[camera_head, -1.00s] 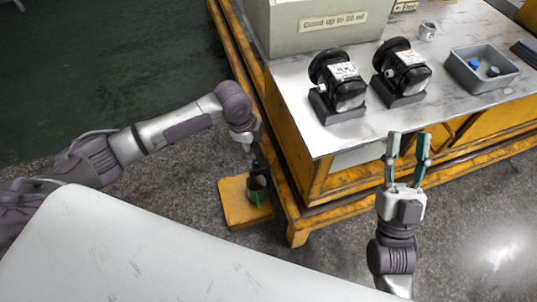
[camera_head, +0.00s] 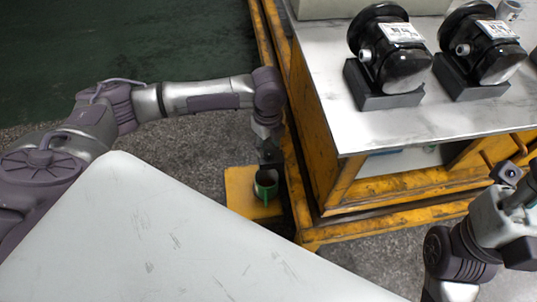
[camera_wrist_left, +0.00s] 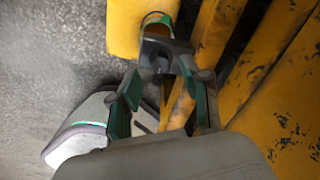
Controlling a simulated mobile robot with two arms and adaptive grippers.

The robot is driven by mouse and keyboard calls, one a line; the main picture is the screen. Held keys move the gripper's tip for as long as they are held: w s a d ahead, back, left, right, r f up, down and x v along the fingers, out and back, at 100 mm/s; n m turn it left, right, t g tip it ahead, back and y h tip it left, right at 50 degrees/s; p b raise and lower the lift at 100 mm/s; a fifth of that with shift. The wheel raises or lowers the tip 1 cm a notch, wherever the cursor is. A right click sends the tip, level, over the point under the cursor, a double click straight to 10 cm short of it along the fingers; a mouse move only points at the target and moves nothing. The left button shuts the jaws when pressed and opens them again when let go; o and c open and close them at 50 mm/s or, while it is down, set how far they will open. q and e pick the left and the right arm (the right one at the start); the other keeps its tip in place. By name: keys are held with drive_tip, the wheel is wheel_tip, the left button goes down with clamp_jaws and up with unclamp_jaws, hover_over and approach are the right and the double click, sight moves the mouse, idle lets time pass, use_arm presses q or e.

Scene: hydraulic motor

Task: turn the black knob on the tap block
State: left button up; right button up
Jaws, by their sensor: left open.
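A yellow block (camera_head: 247,190) lies low beside the cabinet, with a small green part (camera_head: 262,196) on it. In the left wrist view the yellow block (camera_wrist_left: 127,28) is at the top, and a dark piece (camera_wrist_left: 160,50) shows just beyond my fingers. I cannot tell for sure whether this dark piece is the black knob. My left gripper (camera_head: 268,168) points down over the green part. In the left wrist view the left gripper (camera_wrist_left: 160,85) is open, its fingers spread; contact is unclear. My right gripper (camera_head: 520,185) is cut off at the right edge.
Two black motors (camera_head: 398,62) (camera_head: 487,55) on grey bases stand on the pale worktop (camera_head: 400,128). The worn yellow cabinet (camera_head: 330,190) is close to the right of my left gripper. Grey floor (camera_head: 215,150) is free to its left.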

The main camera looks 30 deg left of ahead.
sight(268, 152)
use_arm(q)
drive_tip(key=shift+f+b, duration=0.6)
drive_tip(key=shift+f, duration=1.2)
clamp_jaws()
